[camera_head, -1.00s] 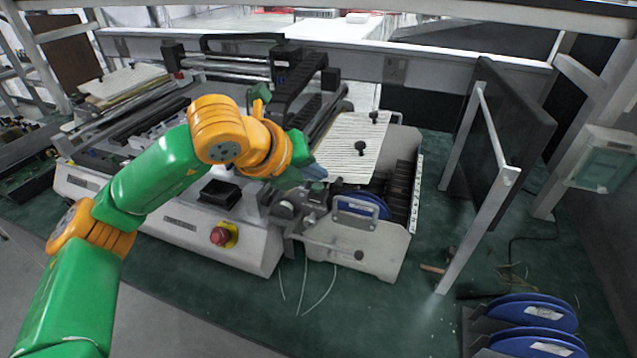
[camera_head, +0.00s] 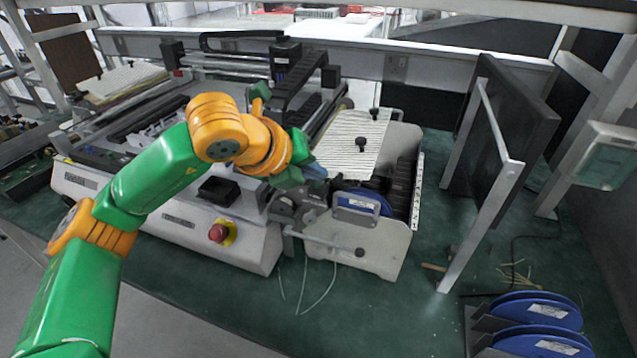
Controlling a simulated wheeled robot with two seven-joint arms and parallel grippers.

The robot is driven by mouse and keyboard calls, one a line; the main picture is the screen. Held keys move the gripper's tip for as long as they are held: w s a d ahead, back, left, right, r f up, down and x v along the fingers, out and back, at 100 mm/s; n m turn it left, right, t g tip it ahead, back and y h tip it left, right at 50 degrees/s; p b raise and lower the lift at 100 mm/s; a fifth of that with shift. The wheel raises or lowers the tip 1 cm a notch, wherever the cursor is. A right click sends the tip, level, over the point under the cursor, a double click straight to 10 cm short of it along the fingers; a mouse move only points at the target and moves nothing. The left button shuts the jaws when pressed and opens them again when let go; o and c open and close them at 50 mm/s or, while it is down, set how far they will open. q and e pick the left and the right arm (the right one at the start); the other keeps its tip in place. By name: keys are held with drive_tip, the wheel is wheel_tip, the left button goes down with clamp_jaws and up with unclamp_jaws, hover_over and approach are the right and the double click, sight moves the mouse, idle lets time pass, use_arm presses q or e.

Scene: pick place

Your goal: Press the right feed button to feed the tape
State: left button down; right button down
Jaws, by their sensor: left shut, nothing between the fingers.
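The tape-feeding machine (camera_head: 185,226) stands on the green bench, with a feeder unit at its right side holding a blue tape reel (camera_head: 362,203). My left gripper (camera_head: 320,172) is shut and empty at the front of the feeder, just above and left of the blue reel. The feed buttons are too small or hidden behind the gripper to make out, and I cannot tell whether the fingertips touch anything. My right gripper is not in view.
A red emergency knob (camera_head: 219,232) sticks out of the machine's front. A black panel on a white frame (camera_head: 483,228) stands to the right. Blue reels (camera_head: 525,311) sit in a rack at the lower right. Thin wires hang below the feeder. Bench between the feeder and rack is mostly clear.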

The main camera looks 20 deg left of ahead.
use_arm(q)
drive_tip(key=shift+f, duration=0.15)
idle(0.4)
drive_tip(key=shift+r, duration=0.65)
wheel_tip(320, 180, up, 6)
drive_tip(key=p, duration=0.4)
idle(0.5)
